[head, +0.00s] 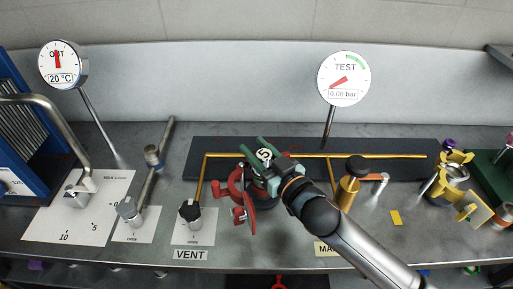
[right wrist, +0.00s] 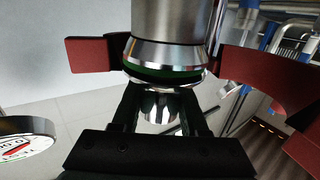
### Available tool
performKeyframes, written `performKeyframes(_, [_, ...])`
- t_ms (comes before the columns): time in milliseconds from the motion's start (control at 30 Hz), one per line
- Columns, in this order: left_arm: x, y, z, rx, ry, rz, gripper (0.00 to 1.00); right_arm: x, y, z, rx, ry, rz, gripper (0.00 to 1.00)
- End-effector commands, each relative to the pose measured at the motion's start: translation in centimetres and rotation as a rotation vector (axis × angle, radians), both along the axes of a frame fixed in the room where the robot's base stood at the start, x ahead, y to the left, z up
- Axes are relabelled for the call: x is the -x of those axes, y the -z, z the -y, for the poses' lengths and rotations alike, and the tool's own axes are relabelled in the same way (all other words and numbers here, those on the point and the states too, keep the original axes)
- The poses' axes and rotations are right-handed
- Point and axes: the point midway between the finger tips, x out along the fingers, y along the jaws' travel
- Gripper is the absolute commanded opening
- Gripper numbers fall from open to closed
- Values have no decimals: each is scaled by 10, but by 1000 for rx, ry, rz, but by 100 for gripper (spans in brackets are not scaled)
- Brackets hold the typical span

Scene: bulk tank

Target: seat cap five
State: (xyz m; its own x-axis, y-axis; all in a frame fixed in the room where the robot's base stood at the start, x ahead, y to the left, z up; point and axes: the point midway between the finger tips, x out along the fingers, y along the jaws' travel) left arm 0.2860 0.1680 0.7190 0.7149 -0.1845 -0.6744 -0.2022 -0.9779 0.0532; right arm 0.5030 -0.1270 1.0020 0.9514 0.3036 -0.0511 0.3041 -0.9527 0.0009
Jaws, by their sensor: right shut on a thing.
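Cap five (head: 265,155), a small cap marked 5, sits between the green fingers of my right gripper (head: 268,160), over the red clamp. My right gripper is shut on it. In the right wrist view the two dark fingers (right wrist: 161,115) close on the shiny knob of the cap (right wrist: 160,106). Beyond it is a steel cylinder (right wrist: 172,22) with a flange and a dark green ring (right wrist: 160,72). I cannot tell whether the cap is fully flush. The red clamp (head: 240,195) hangs open, its arms at both sides in the right wrist view (right wrist: 90,53). My left gripper is not in view.
A black-handled valve (head: 190,212) stands left of the clamp by the VENT label (head: 190,255). A brass fitting with a black knob (head: 350,182) stands close to the right of my arm. A yellow open clamp (head: 455,175) is farther right. The TEST gauge (head: 344,78) reads 0.00 bar.

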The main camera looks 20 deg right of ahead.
Motion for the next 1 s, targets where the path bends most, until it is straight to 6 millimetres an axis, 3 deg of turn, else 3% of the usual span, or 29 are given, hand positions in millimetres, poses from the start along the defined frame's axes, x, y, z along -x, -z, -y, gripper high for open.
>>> performKeyframes(33, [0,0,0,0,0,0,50,0,-1,0,-1,0,2,0])
performKeyframes(67, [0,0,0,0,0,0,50,0,-1,0,-1,0,2,45])
performKeyframes(367, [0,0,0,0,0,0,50,0,-1,0,0,0,1,78])
performKeyframes(733, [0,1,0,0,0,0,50,6,1,1,-1,-1,-3,78])
performKeyframes(1000, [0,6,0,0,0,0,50,43,0,13,0,-1,-3,78])
